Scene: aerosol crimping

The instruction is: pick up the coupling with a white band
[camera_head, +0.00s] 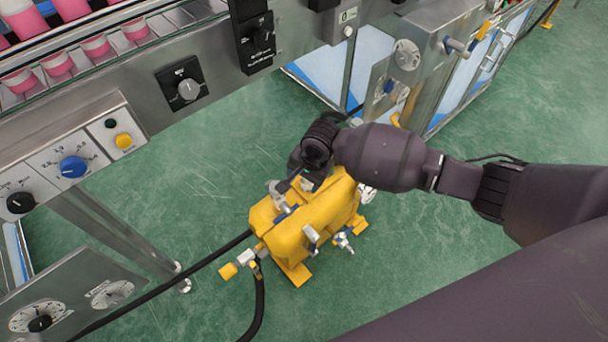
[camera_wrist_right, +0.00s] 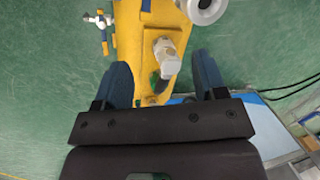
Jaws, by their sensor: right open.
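The yellow machine body (camera_head: 318,215) stands on the green floor with several metal fittings on it. In the right wrist view the yellow body (camera_wrist_right: 130,35) carries a grey metal coupling (camera_wrist_right: 166,57), which lies between and beyond my fingers; I cannot make out a white band on it. My right gripper (camera_wrist_right: 162,78) is open, with one blue-grey finger on each side and nothing clearly held. In the head view my right gripper (camera_head: 303,165) is over the far end of the yellow body, its fingertips mostly hidden. My left gripper is not in view.
A metal control panel (camera_head: 72,165) with knobs is on the left, below a conveyor of pink-and-white cans (camera_head: 97,47). A steel cabinet (camera_head: 425,45) stands behind.

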